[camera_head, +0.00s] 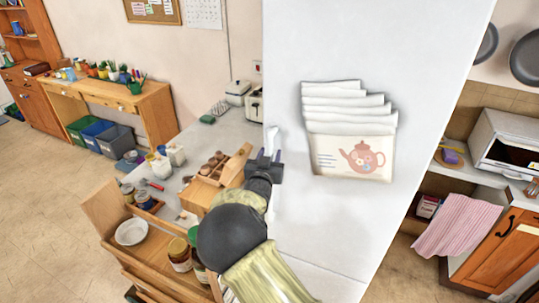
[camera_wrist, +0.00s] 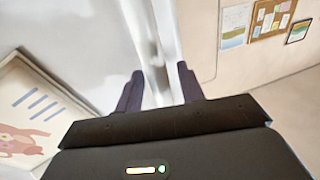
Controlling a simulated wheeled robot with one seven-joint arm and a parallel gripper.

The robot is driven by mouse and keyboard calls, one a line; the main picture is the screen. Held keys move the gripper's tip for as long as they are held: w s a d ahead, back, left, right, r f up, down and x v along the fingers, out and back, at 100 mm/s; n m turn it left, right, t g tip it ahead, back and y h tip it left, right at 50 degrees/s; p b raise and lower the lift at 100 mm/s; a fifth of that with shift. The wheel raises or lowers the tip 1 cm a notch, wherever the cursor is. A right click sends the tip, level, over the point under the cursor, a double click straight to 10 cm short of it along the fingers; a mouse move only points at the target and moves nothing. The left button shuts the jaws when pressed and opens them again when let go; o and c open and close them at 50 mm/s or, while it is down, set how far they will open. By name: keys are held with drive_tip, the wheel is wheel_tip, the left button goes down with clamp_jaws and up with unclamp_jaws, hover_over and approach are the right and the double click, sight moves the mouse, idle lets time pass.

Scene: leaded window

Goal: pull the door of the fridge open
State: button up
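The white fridge (camera_head: 420,60) fills the middle of the head view, and its door is closed as far as I can see. A pale vertical handle (camera_head: 273,136) runs along the left edge of the door; it also shows in the wrist view (camera_wrist: 152,55). My gripper (camera_head: 264,157) is at this handle. In the wrist view, my gripper's two dark fingers (camera_wrist: 159,80) stand apart, one on each side of the handle, with some space visible between. Whether either finger touches the handle is hard to tell. My arm hides the handle's lower part in the head view.
A paper holder with a teapot picture (camera_head: 352,155) hangs on the fridge door. Left of the fridge are a counter (camera_head: 225,133) and an open drawer holding a white plate (camera_head: 131,232) and jars. A pink towel (camera_head: 458,226) hangs at right.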

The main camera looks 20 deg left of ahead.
clamp_jaws()
drive_tip(key=shift+s+f, duration=0.1)
drive_tip(key=shift+s, duration=0.05)
